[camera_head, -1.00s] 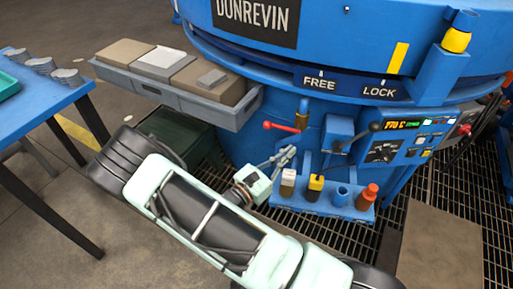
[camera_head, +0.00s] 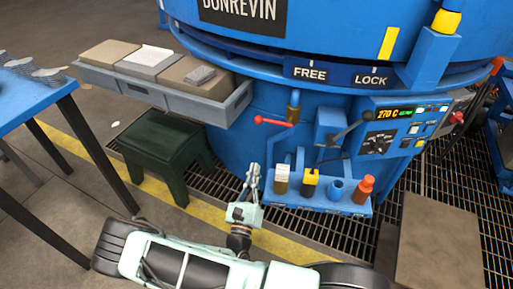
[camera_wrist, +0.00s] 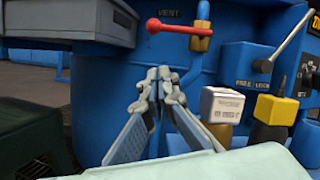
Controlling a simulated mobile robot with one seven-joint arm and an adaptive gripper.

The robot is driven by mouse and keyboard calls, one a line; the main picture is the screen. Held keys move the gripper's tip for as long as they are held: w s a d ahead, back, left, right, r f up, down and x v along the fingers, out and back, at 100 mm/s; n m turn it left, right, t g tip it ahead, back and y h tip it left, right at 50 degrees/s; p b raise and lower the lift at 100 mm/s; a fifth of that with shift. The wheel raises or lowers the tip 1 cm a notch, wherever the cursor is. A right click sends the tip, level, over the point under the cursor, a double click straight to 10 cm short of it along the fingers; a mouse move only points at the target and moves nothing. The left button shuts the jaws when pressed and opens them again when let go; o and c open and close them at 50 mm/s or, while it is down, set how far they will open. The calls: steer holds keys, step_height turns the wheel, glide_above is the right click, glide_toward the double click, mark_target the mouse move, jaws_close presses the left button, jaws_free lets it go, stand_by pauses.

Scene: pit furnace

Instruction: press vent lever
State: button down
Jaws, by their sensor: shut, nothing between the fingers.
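The vent lever (camera_head: 273,121) is a red-handled lever on a brass valve and blue pipe, on the front of the blue furnace. In the wrist view the red lever (camera_wrist: 178,26) lies level below the word VENT, its red ball end to the left. My gripper (camera_head: 253,169) is shut and empty, pointing up toward the furnace. In the wrist view my gripper (camera_wrist: 158,75) has its fingertips together, below the lever and apart from it in the picture.
A blue rack (camera_head: 317,204) with several bottles stands right of my gripper. A lock lever (camera_head: 353,130) and control panel (camera_head: 405,130) are further right. A grey tray shelf (camera_head: 236,108) juts out at upper left, above a dark green stool (camera_head: 160,142).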

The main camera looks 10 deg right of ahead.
steer(key=a+r+b+x, duration=0.1)
steer(key=r+b+x, duration=0.1)
steer(key=x, duration=1)
steer(key=shift+r+b, duration=0.3)
steer(key=shift+b, duration=0.3)
steer(key=shift+a+r, duration=0.1)
steer(key=shift+r, duration=0.05)
steer(key=shift+r+m+p, duration=0.2)
steer(key=shift+m+p, duration=0.3)
steer(key=shift+p, duration=0.05)
steer(key=shift+a+r+m+h+p, duration=0.1)
steer(key=shift+r+m+h+p, duration=0.2)
steer(key=shift+m+h+p, duration=0.1)
